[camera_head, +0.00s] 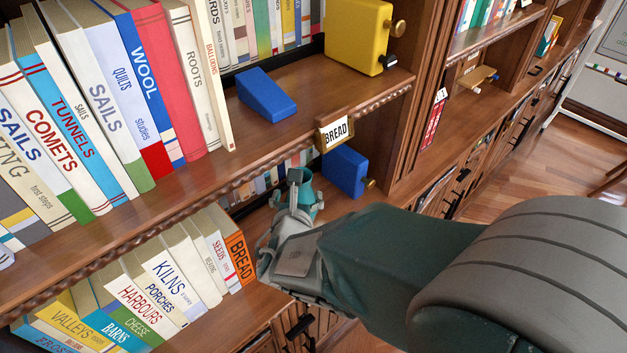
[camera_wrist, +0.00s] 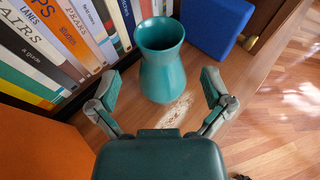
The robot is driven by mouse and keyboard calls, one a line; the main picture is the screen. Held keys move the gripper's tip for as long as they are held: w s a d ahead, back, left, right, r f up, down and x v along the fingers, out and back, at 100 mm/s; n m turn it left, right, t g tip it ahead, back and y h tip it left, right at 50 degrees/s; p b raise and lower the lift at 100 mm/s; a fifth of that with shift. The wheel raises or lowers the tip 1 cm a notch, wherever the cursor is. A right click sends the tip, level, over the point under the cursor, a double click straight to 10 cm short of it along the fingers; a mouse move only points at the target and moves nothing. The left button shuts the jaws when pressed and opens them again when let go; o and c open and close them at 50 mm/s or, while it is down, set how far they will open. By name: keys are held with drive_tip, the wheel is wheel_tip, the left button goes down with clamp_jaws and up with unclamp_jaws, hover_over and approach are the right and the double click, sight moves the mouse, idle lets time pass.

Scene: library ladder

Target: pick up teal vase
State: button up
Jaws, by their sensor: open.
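The teal vase (camera_wrist: 163,75) stands upright on a wooden shelf, with a wide open mouth and a narrower neck. In the head view the vase (camera_head: 309,200) shows only partly, behind my gripper on the lower shelf. My gripper (camera_wrist: 162,97) is open, with one finger on the left and one on the right of the vase's near side. The vase is ahead of and between the fingers, and a gap shows between it and each finger. In the head view my gripper (camera_head: 285,215) reaches in over the lower shelf; its fingertips are partly hidden.
A blue block with a knob (camera_head: 346,172) stands close behind the vase, to its right. The upper shelf, holding a blue wedge (camera_head: 266,95) and a yellow block (camera_head: 356,38), overhangs the lower shelf.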

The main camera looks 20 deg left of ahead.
sight(306, 194)
drive_tip(key=x, duration=0.6)
drive_tip(key=shift+w+f, duration=0.15)
drive_tip(key=shift+f, duration=0.15)
drive_tip(key=shift+r, duration=0.1)
drive_tip(key=c, duration=1.3)
